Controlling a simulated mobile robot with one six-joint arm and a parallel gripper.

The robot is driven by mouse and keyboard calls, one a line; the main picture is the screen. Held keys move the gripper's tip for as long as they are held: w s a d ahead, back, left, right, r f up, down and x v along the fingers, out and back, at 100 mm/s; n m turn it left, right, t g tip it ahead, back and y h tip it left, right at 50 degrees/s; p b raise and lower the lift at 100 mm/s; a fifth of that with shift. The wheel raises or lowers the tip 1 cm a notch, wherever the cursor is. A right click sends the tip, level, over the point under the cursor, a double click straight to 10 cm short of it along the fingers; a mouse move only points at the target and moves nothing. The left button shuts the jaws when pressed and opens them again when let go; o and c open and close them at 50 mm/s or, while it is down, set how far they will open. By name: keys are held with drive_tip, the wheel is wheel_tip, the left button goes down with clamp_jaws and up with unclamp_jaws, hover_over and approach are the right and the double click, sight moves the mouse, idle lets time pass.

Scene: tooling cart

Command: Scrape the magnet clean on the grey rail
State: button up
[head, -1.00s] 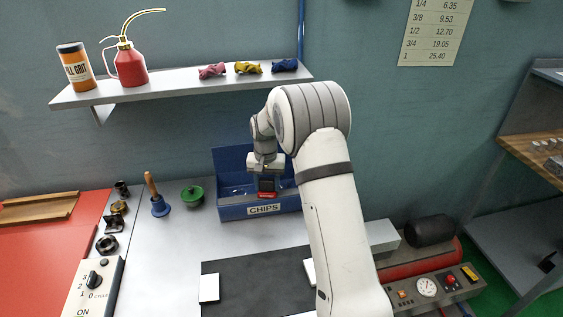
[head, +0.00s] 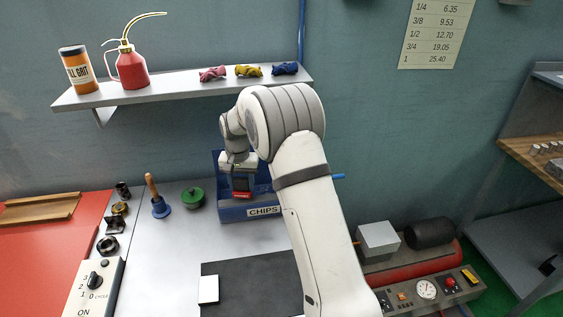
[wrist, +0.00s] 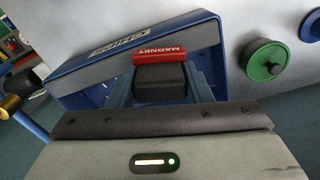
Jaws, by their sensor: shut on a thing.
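My gripper (head: 241,183) is shut on the magnet, a dark block with a red end (head: 242,195). In the wrist view the red face (wrist: 160,53) reads MAGNET, with one finger of my gripper (wrist: 160,85) on each side of the dark body. The magnet is at the blue chips bin (head: 232,216), over its left part in the head view. The bin's labelled side (wrist: 85,66) lies close beside the magnet in the wrist view. I cannot tell whether they touch. My arm hides the bin's right part.
A shelf (head: 180,88) hangs above. A dark mat (head: 250,287) lies in front. A grey block (head: 378,240) stands to the right.

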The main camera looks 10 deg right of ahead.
drive_tip(key=shift+s+d+r, duration=0.1)
drive_tip(key=shift+s+r, duration=0.05)
drive_tip(key=shift+r, duration=0.45)
drive_tip(key=shift+r+p, duration=1.45)
drive_tip(key=shift+r, duration=0.8)
drive_tip(key=shift+s, duration=0.1)
